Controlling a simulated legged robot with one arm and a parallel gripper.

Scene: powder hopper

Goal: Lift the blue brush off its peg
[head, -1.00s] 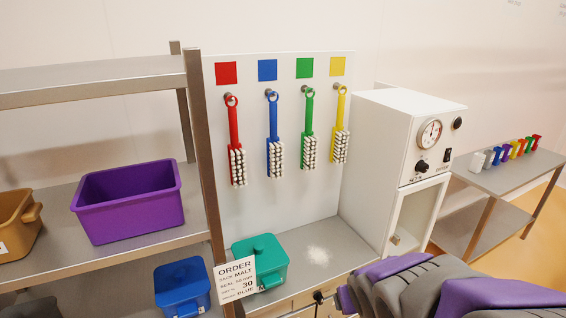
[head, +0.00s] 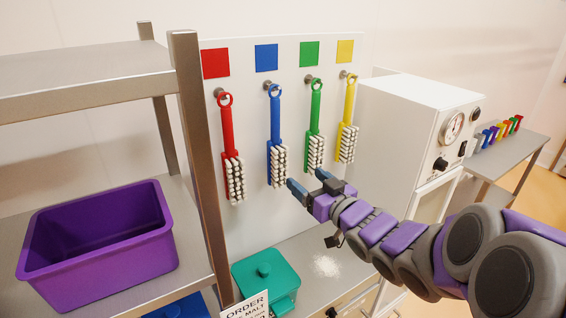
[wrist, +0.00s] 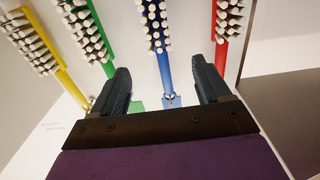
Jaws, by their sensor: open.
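The blue brush (head: 275,130) hangs by its ring on a peg below the blue square (head: 266,58), bristles down. My gripper (head: 310,183) is open and empty, in front of the board near the lower ends of the blue and green brushes. In the wrist view the picture is inverted: the blue brush (wrist: 163,65) has its bristles at the top and its ring end low. Its handle shows between the two spread fingers of my gripper (wrist: 160,75), beyond them. I cannot tell the exact gap to the handle.
The red brush (head: 228,130), green brush (head: 314,115) and yellow brush (head: 350,105) hang beside it. A shelf post (head: 200,150) stands left, with a purple bin (head: 100,270) on the shelf. A white cabinet (head: 400,120) stands right. A teal container (head: 265,285) is on the counter below.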

